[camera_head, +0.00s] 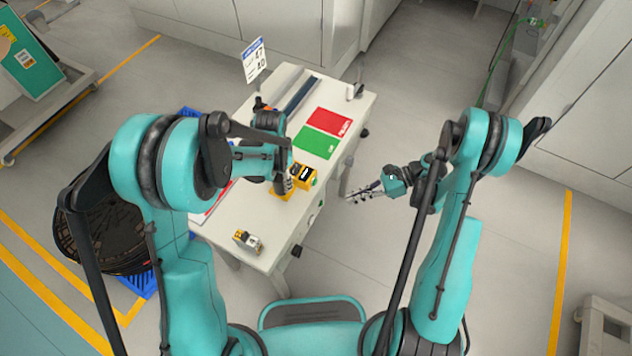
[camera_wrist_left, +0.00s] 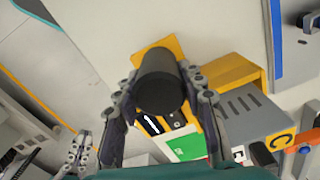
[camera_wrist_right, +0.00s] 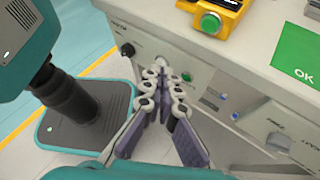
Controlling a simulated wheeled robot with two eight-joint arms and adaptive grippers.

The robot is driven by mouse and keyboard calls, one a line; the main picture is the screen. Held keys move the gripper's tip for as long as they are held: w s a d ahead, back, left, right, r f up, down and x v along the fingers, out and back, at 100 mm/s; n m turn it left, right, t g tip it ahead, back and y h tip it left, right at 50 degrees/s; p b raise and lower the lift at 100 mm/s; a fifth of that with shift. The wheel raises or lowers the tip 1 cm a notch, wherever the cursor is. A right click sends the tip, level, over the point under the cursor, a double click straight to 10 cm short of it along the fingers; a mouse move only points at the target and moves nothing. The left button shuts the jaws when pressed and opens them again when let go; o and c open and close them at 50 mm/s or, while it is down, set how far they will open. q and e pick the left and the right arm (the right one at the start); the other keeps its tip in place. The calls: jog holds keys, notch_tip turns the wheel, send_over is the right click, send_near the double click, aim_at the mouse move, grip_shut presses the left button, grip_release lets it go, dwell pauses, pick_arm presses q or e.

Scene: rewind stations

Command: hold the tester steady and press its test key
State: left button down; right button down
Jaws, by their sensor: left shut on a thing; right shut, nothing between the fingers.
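The yellow tester (camera_head: 287,196) sits at the front edge of the white bench, partly hidden by my left gripper (camera_head: 284,184). In the left wrist view, my left gripper (camera_wrist_left: 165,88) is shut around a black upright cylinder (camera_wrist_left: 158,82) on the yellow tester body (camera_wrist_left: 178,47). In the right wrist view, the tester (camera_wrist_right: 230,22) shows a round green key (camera_wrist_right: 209,22) on its front. My right gripper (camera_head: 352,197) is shut and empty, off the bench's right side in the head view. Its fingertips (camera_wrist_right: 165,75) point at the bench's front panel, below and apart from the green key.
The bench (camera_head: 225,222) carries a green mat (camera_head: 317,143), a red mat (camera_head: 330,122) and a small yellow-and-grey device (camera_head: 247,241). A yellow-and-grey box marked C (camera_wrist_left: 245,115) stands close beside my left gripper. Knobs (camera_wrist_right: 127,50) stick out of the bench's front panel.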

aim_at(315, 182)
jog(key=shift+a, duration=0.1)
jog(key=shift+w+a, duration=0.8)
jog(key=shift+a, duration=0.4)
jog(key=shift+w+a, duration=0.8)
jog(key=shift+a, duration=0.45)
jog(key=shift+w+a, duration=0.8)
jog(key=shift+a, duration=0.4)
jog(key=shift+w+a, duration=0.25)
jog(key=shift+a, duration=0.1)
jog(key=shift+w+a, duration=0.2)
jog(key=shift+a, duration=0.15)
jog(key=shift+s+d, duration=0.45)
jog(key=shift+d, duration=0.25)
